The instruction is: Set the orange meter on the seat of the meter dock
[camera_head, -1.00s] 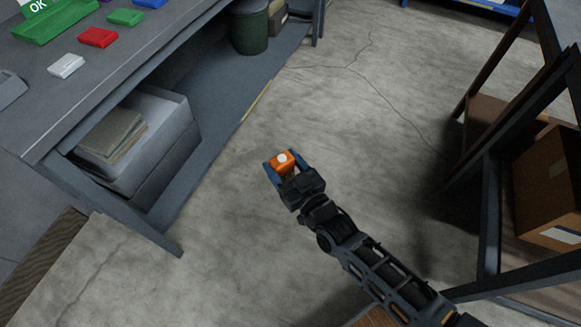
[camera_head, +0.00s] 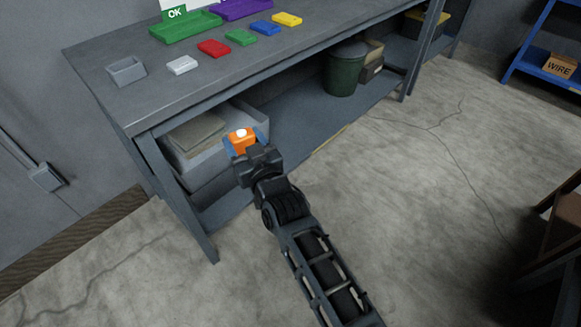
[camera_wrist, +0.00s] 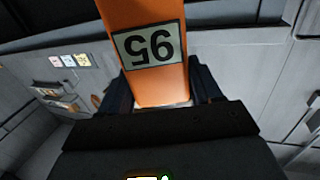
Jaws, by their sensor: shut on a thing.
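The orange meter (camera_head: 241,141) is held between the blue fingers of my gripper (camera_head: 243,143), in front of the workbench's open lower part and lower in the picture than the bench top. In the wrist view the orange meter (camera_wrist: 160,82) fills the space between the jaws and shows a label reading 95, upside down. A small grey open-topped holder (camera_head: 126,71) stands near the left end of the bench top. It may be the meter dock, but I cannot tell for certain. My gripper is well apart from it.
The grey workbench (camera_head: 110,97) carries white, red, green, blue and yellow blocks in a row, with green (camera_head: 187,27) and purple trays behind. A grey bin (camera_head: 255,118) and a dark green bucket (camera_head: 343,72) stand below. Open floor (camera_head: 400,215) lies to the right.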

